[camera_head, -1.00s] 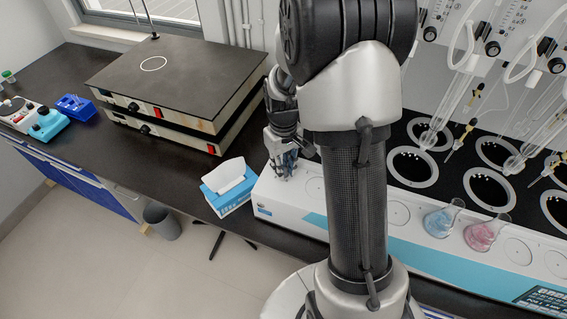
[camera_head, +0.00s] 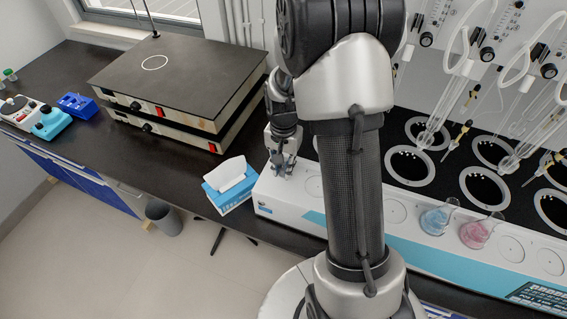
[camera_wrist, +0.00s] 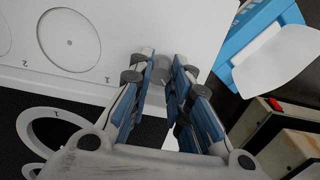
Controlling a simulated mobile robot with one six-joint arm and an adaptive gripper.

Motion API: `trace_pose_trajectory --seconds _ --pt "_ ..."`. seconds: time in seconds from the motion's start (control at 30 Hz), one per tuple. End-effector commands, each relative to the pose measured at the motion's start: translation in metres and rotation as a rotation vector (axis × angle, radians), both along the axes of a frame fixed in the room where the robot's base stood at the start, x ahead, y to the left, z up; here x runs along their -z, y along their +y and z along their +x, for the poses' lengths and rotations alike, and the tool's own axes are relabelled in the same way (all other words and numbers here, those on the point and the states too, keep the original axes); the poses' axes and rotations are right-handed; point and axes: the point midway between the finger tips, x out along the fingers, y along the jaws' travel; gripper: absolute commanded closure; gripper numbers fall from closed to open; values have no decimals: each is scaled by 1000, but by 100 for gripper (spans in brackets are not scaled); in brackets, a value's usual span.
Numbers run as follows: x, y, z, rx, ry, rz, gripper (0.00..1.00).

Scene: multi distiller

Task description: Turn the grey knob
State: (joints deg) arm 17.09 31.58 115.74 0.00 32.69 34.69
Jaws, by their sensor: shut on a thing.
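The white distiller (camera_head: 300,205) stands on the dark bench, and its left end also fills the upper left of the wrist view (camera_wrist: 105,30). My gripper (camera_head: 281,170) points down at the top of this left end. In the wrist view my gripper (camera_wrist: 161,75) has its two blue-padded fingers close together, with a small grey round piece between the tips, which looks like the grey knob (camera_wrist: 158,67). Most of the knob is hidden by the fingers. In the head view the fingers hide it, so its turn angle cannot be told.
A blue tissue box (camera_head: 229,187) stands just left of the distiller's end. Stacked black-topped hotplates (camera_head: 175,85) are behind it. Blue and pink flasks (camera_head: 437,217) (camera_head: 477,232) sit on the distiller to the right. Glassware hangs above the black heating wells (camera_head: 410,165).

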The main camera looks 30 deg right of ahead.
Motion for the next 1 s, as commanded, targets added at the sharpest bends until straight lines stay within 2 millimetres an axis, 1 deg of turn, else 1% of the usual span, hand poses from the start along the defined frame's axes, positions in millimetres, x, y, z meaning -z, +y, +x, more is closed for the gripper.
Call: trace_pose_trajectory --seconds 1.0 --pt "-1 0 0 952 -1 0 100"
